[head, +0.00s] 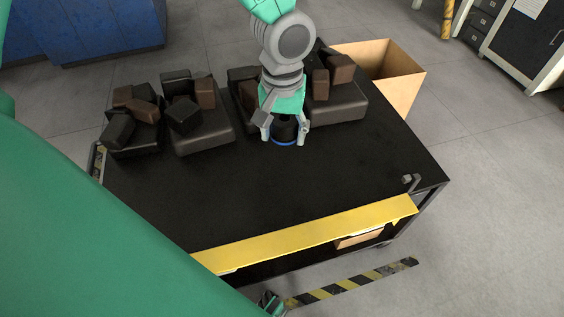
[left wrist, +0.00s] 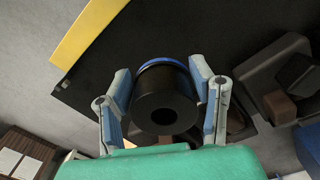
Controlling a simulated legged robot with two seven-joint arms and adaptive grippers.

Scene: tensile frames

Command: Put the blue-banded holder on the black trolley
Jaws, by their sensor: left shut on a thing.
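The blue-banded holder (head: 285,131) is a black cylinder with a blue ring at its lower end. My left gripper (head: 285,138) is shut on it, one finger on each side, over the far middle part of the black trolley (head: 270,190). In the left wrist view the holder (left wrist: 164,100) sits between the two fingers of the gripper (left wrist: 164,92), with its round hollow end facing the camera. The blue ring is low, at or close to the trolley top; I cannot tell whether it touches. My right gripper is not in view.
Black trays (head: 204,136) with dark and brown blocks stand along the trolley's far side, close to the gripper. A yellow edge strip (head: 310,236) runs along the near side. The trolley top between them is clear. An open cardboard box (head: 402,88) stands behind.

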